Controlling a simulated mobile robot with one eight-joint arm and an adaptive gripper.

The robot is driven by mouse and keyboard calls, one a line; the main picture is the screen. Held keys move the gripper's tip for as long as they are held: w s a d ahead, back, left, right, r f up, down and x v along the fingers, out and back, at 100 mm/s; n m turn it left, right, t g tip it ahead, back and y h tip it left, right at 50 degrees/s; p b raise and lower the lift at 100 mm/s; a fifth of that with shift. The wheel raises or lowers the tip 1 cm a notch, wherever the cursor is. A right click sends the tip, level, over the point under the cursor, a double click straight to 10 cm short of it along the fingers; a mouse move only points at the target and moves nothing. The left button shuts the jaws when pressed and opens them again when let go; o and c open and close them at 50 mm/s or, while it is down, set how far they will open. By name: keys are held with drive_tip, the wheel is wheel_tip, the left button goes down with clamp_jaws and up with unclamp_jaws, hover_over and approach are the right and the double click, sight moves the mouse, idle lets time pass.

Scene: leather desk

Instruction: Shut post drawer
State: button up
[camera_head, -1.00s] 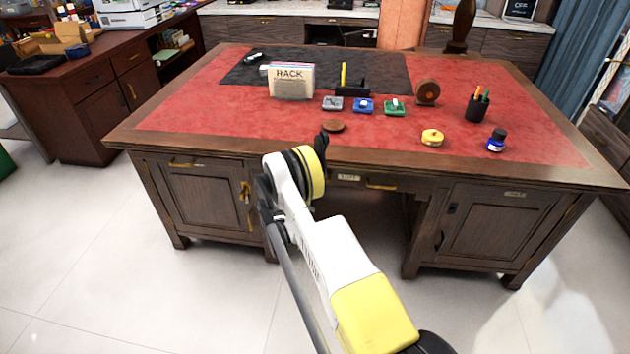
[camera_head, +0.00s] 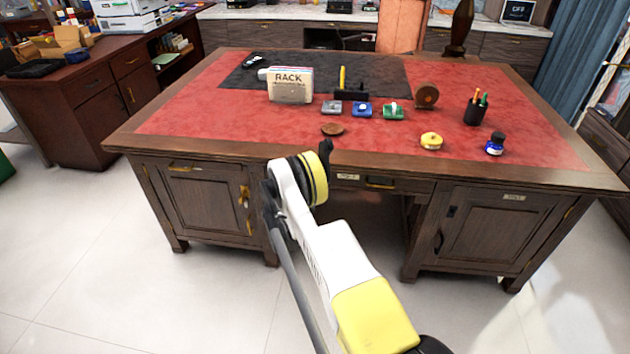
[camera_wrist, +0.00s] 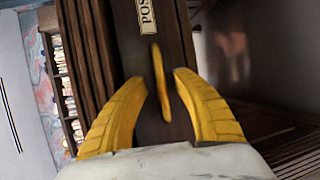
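The post drawer (camera_head: 412,186) is the dark wood drawer under the middle of the desk top, with a small label (camera_head: 348,177) and a brass handle (camera_head: 380,184). In the head view its front looks close to the desk's frame; my arm covers its left part, and I cannot tell how far out it stands. In the wrist view the label reading "POS" (camera_wrist: 146,14) and the upright brass handle (camera_wrist: 159,80) are close. My gripper (camera_wrist: 161,80) is open, its yellow fingers on either side of the handle with gaps visible. The fingers are hidden in the head view.
The desk (camera_head: 190,120) has a red leather top with a rack box (camera_head: 290,85), stamps, a pen cup (camera_head: 476,108) and an ink bottle (camera_head: 495,144). Cabinet doors flank the drawer, a key (camera_head: 244,195) in the left one. The floor in front is clear.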

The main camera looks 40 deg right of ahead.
drive_tip(key=v, duration=1.2)
idle(0.3)
